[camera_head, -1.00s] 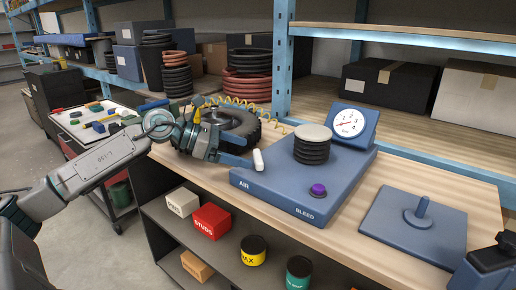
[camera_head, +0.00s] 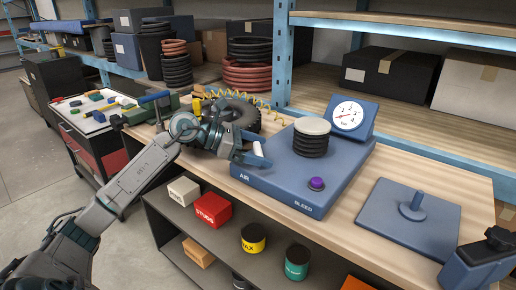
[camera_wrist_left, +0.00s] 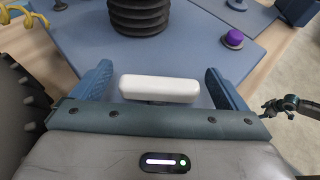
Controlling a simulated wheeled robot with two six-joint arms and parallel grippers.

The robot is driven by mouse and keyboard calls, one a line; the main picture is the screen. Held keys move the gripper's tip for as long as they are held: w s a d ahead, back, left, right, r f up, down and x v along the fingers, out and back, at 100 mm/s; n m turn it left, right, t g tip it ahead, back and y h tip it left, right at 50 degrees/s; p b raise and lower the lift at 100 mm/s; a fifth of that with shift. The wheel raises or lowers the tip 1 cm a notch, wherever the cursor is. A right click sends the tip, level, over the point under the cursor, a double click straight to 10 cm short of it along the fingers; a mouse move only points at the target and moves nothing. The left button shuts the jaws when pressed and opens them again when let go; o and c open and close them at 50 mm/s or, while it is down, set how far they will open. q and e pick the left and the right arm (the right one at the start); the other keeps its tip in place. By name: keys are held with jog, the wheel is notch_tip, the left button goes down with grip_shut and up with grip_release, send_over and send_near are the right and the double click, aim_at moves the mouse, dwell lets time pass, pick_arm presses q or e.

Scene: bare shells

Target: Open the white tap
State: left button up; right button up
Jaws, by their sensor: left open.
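The white tap (camera_head: 258,149) is a short white bar at the AIR corner of the blue bench unit (camera_head: 290,190). In the left wrist view the white tap (camera_wrist_left: 160,89) lies crosswise between the two blue fingers, with a small gap at each end. My left gripper (camera_head: 260,151) is open around it, one finger to each side. The gripper (camera_wrist_left: 158,80) is not closed on anything. The tap's stem is mostly hidden under the bar. A dark jointed part, likely my right gripper (camera_wrist_left: 288,104), shows at the right edge of the left wrist view; its jaws are unclear.
On the unit stand a black bellows (camera_head: 311,140), a gauge (camera_head: 348,116) and a purple BLEED button (camera_head: 317,184). A tyre (camera_head: 240,112) and yellow coiled hose (camera_head: 240,97) lie behind the gripper. A blue plate with a peg (camera_head: 412,208) lies right.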

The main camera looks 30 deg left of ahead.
pick_arm(q)
jog(key=shift+c, duration=0.4)
jog(key=c, duration=0.9)
jog(key=shift+n+y, duration=0.3)
jog(key=shift+y, duration=0.1)
pick_arm(e)
jog(key=shift+w+r, duration=0.1)
jog(key=shift+w, duration=0.05)
pick_arm(q)
jog(key=shift+n+t+y, duration=0.4)
jog(key=shift+n+t, duration=0.2)
jog(key=n+t+y+b, duration=0.1)
jog(key=n+t+y, duration=0.1)
jog(key=n+y, duration=0.1)
jog(key=shift+d, duration=0.1)
jog(key=shift+n+t+y, duration=0.4)
jog(key=shift+n+y, duration=0.4)
jog(key=shift+n, duration=0.1)
jog(key=shift+n+y+b, duration=0.6)
jog(key=shift+n+y, duration=0.6)
jog(key=shift+y, duration=0.3)
pick_arm(e)
notch_tip(320, 180, up, 6)
jog(key=w, duration=0.2)
jog(key=shift+w+a+t, duration=0.2)
jog(key=shift+a+t, duration=0.05)
jog(key=shift+t, duration=0.05)
jog(key=shift+r, duration=0.1)
